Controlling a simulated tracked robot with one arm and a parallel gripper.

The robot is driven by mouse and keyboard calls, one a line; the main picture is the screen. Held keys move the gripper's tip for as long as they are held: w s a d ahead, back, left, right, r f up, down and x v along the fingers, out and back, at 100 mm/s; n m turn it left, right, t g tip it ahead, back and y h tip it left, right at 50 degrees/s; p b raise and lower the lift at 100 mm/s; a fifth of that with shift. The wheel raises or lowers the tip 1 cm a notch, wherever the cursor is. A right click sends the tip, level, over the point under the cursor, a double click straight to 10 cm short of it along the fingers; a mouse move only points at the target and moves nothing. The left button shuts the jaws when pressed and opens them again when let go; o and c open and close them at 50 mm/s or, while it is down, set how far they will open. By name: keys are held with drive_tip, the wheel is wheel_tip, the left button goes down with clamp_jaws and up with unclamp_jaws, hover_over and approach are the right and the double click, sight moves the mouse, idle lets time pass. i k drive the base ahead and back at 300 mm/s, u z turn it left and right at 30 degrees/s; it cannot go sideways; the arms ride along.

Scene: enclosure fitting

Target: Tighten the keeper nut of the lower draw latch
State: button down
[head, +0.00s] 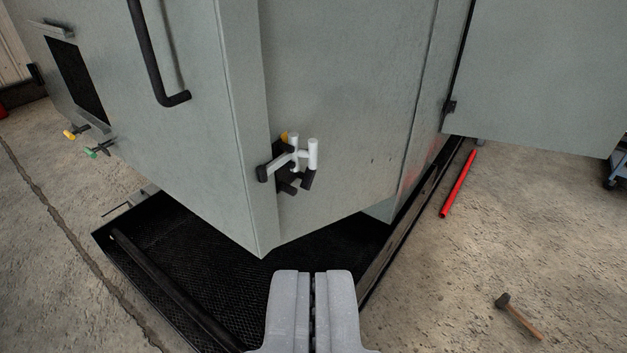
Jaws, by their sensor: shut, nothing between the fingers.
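A draw latch (291,162) is mounted low on the grey enclosure, close to its near vertical corner. It has pale metal posts, a dark bracket and a dark round end at left. A small yellow-orange part shows at its top. I cannot tell which part is the keeper nut at this size. My gripper (312,275) is at the bottom centre, its two grey fingers shut and empty. In the picture it sits below the latch and apart from it, over the black tray.
The grey enclosure (345,90) stands over a black mesh-floored tray (215,240). A black handle (153,60) sticks out at upper left. An open door panel (550,70) is at upper right. A red bar (458,183) and a hammer (519,316) lie on the concrete floor at right.

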sight(307, 178)
drive_tip(key=z, duration=1.9)
drive_tip(key=k, duration=0.65)
drive_tip(key=u, duration=0.8)
drive_tip(key=i, duration=1)
drive_tip(key=u, duration=0.05)
